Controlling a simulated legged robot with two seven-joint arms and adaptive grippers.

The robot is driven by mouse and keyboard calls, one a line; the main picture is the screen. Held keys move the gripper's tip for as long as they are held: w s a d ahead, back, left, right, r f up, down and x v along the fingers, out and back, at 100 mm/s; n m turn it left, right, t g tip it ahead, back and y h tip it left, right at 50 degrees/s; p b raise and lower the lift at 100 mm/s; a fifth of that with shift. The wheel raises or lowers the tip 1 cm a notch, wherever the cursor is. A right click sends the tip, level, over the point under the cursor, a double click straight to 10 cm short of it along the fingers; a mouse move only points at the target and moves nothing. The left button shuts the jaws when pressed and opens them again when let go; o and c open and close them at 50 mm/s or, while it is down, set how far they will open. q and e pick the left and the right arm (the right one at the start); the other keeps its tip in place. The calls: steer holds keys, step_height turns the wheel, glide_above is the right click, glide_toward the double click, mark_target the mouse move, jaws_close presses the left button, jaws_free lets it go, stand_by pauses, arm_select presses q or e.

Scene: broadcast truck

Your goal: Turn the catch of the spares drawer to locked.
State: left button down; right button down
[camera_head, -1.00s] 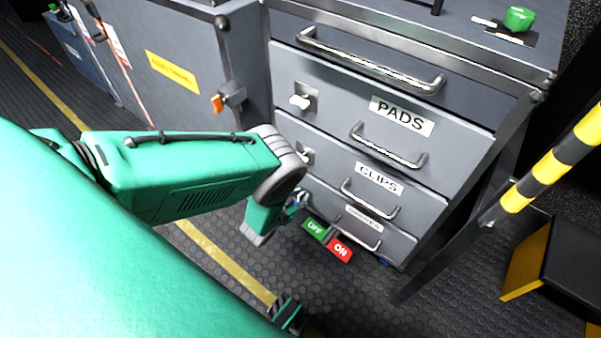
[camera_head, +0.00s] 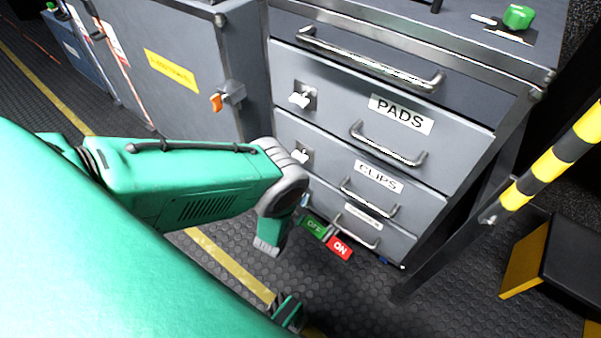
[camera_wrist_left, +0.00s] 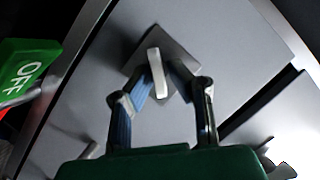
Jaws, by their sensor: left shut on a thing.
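The grey drawer unit (camera_head: 470,150) has drawers labelled PADS and CLIPS, and a lower drawer (camera_head: 330,198) whose label is too small to read. My left gripper is at this lower drawer's left end; its fingertips are mostly hidden behind my wrist in the head view. In the left wrist view, my left gripper (camera_wrist_left: 165,84) is shut on a pale catch lever (camera_wrist_left: 156,66) on a square grey plate (camera_wrist_left: 181,47). The lever lies between the two fingers, slightly tilted from the picture's vertical.
A green OFF and red ON sign (camera_head: 340,248) juts out by the lower drawer; its OFF part shows in the left wrist view (camera_wrist_left: 25,75). White catches (camera_head: 299,99) sit on the upper drawers. A striped post (camera_head: 552,162) stands right. A grey cabinet (camera_head: 190,110) stands left.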

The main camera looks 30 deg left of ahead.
arm_select(q)
steer(key=m, duration=0.1)
steer(key=m+t+y, duration=0.1)
steer(key=m, duration=0.2)
steer(key=shift+s+d+f+y, duration=0.15)
steer(key=shift+d+f+y, duration=0.15)
steer(key=shift+y, duration=0.1)
steer(key=m, duration=0.1)
steer(key=m+t, duration=0.1)
steer(key=m+y, duration=0.1)
steer(key=m, duration=0.1)
steer(key=shift+f+t, duration=0.25)
steer(key=shift+t, duration=0.15)
steer(key=shift+d+m, duration=0.15)
steer(key=shift+m, duration=0.15)
steer(key=c, duration=1.7)
jaws_free()
steer(key=shift+f, duration=0.1)
steer(key=shift+w+r, duration=0.2)
steer(key=shift+r, duration=0.1)
